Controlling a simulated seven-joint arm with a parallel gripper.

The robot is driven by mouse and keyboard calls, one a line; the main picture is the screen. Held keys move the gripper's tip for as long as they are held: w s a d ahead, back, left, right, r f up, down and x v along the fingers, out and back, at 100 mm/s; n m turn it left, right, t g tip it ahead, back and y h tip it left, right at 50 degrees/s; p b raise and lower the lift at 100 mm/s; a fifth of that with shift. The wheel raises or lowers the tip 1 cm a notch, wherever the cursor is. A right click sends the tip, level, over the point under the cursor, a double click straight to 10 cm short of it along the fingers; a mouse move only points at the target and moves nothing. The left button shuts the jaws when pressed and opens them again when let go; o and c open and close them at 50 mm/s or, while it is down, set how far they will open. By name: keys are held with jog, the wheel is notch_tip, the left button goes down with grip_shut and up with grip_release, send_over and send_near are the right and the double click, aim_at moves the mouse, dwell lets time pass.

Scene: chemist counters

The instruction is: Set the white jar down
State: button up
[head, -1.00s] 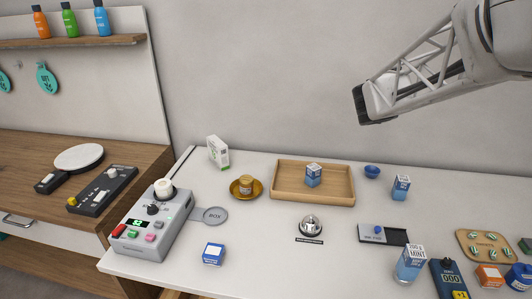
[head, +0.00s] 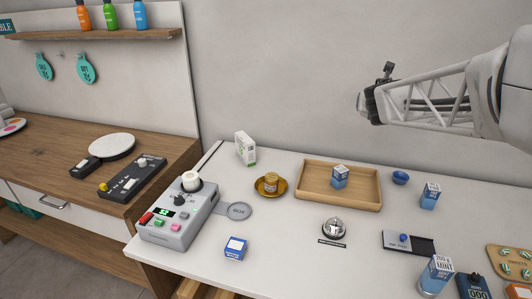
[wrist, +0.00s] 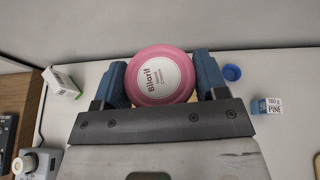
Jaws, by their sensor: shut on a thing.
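My gripper (wrist: 162,82) is shut on a round jar (wrist: 160,76). The wrist view shows the jar from its top: a pink rim and a white disc with printed words. One blue finger presses on each side of it. The jar's side wall is hidden, so I cannot see its body colour. In the head view my gripper (head: 371,106) is high above the back of the white counter (head: 290,236), in front of the wall. The jar cannot be made out there.
A wooden tray (head: 312,199) holds a blue-and-white box (head: 340,176). A grey device (head: 178,221) stands left. Bare counter lies between them.

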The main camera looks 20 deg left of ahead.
jog(key=s+a+n+g+y, duration=0.3)
jog(key=a+n+y, duration=0.25)
jog(key=a, duration=0.65)
jog(key=s+a+n+g+y, duration=0.2)
jog(key=a+n+g+y, duration=0.3)
jog(key=a, duration=0.8)
jog(key=s+a+r+n+g+y, duration=0.1)
jog(key=s+a+n+g, duration=0.8)
jog(key=s+a, duration=0.35)
jog(key=shift+t+y, duration=0.25)
jog(key=shift+t, duration=0.05)
jog(key=f, duration=2.7)
jog(key=shift+w, duration=0.4)
jog(key=shift+a, duration=0.1)
jog(key=shift+w+a+f, duration=0.25)
jog(key=shift+w+a, duration=1.35)
jog(key=shift+w, duration=0.55)
jog(key=shift+w+a+f, duration=0.25)
jog(key=shift+w+a, duration=1.3)
jog(key=shift+w, duration=0.55)
jog(key=shift+w+a+f, duration=0.25)
jog(key=shift+w+a, duration=1.35)
jog(key=shift+w, duration=0.55)
jog(key=shift+f, duration=0.1)
